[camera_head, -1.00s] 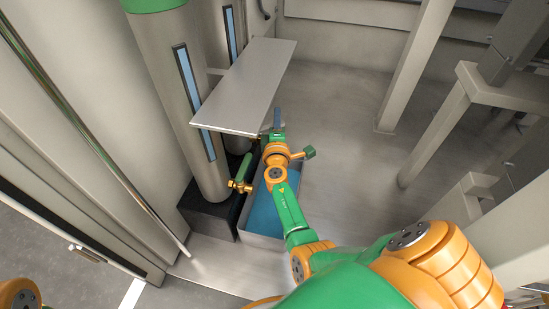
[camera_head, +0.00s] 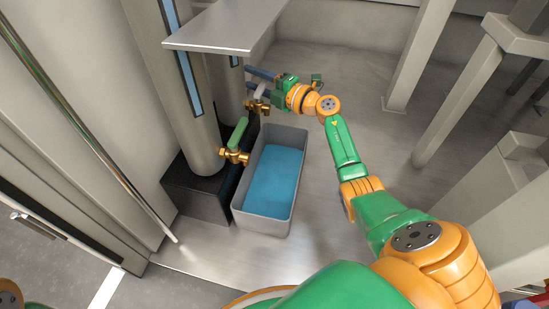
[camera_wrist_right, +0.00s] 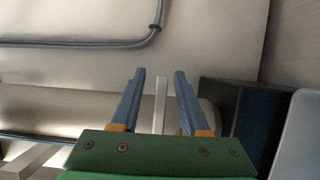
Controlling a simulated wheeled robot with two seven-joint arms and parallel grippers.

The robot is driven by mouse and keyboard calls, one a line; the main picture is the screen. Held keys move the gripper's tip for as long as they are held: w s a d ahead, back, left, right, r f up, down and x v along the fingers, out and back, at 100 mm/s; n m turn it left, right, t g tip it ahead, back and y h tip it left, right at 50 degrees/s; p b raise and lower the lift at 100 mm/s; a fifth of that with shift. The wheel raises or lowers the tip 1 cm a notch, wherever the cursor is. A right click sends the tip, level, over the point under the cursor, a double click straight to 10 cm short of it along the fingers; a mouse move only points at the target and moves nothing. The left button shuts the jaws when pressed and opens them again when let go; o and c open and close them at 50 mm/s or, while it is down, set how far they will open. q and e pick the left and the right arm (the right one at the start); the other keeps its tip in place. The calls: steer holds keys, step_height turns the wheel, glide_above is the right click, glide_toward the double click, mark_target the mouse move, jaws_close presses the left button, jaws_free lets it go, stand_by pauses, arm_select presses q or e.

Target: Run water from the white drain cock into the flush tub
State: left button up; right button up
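The white drain cock (camera_head: 260,92) has a brass body and a pale lever, low on the rear pump column. My right gripper (camera_head: 248,78) is at this cock, with its two blue fingers spread apart. In the right wrist view the fingers are open, with a thin pale bar between them that looks like the lever; neither finger clearly touches it. The grey flush tub (camera_head: 262,224) stands on the floor below the cocks, and its inside shows a flat blue surface. I see no water stream. My left gripper is out of view.
A green-handled brass cock (camera_head: 236,146) sits on the nearer column, above the tub's left edge. A dark plinth (camera_head: 192,190) carries the columns. A grey shelf plate (camera_head: 226,28) overhangs the cocks. The floor right of the tub is open up to the pale posts.

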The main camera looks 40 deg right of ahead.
steer(key=shift+p+v, duration=0.75)
steer(key=shift+v, duration=0.25)
steer(key=shift+s+d+p, duration=0.15)
steer(key=shift+s+p, duration=0.2)
steer(key=shift+p+v, duration=1.2)
steer(key=shift+v, duration=1.4)
